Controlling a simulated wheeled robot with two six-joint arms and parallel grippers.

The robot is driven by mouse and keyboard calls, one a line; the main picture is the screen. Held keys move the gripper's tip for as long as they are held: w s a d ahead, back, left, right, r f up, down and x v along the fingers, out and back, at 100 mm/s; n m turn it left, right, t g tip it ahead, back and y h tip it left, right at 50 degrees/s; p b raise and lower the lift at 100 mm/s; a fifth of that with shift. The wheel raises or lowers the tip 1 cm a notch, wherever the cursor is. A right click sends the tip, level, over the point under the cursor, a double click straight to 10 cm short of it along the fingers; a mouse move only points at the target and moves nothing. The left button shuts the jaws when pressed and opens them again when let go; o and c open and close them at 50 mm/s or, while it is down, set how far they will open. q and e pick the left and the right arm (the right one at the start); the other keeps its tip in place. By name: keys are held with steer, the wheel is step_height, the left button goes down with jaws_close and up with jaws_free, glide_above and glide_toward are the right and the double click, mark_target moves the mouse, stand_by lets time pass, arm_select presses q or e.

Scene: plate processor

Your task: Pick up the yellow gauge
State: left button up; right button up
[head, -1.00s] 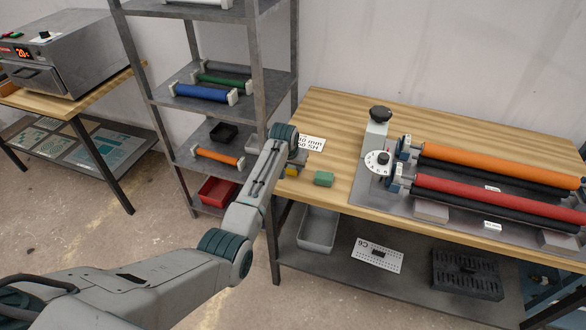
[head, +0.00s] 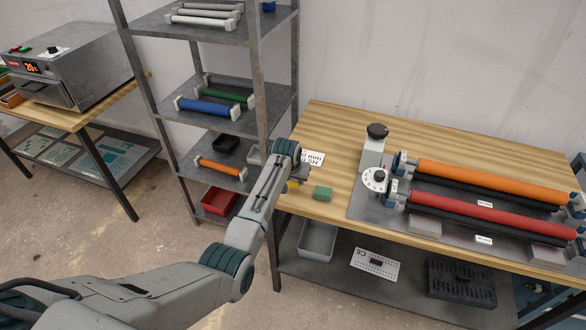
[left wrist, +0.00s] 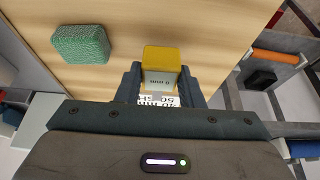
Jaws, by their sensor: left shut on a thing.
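The yellow gauge (head: 293,185) is a small block near the left end of the wooden workbench, mostly covered by my left gripper (head: 298,179) in the head view. In the left wrist view the gauge (left wrist: 163,58) sits between the two fingers, with a yellow top and a pale face with dark markings. My left gripper (left wrist: 160,82) is shut on it. I cannot tell whether the gauge touches the bench. My right gripper is not in view.
A green block (head: 323,193) lies just right of the gauge. A white printed card (head: 313,158) lies behind it. A machine with an orange roller (head: 490,180) and a red roller (head: 490,214) fills the right. A metal shelf (head: 267,95) stands left.

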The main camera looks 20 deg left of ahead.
arm_select(q)
steer(key=s+p, duration=0.1)
steer(key=s+d+r+p, duration=0.1)
steer(key=s+d+p, duration=0.1)
steer(key=shift+r, duration=0.25)
steer(key=s+d, duration=0.5)
steer(key=s, duration=0.3)
steer(key=shift+s+d, duration=0.35)
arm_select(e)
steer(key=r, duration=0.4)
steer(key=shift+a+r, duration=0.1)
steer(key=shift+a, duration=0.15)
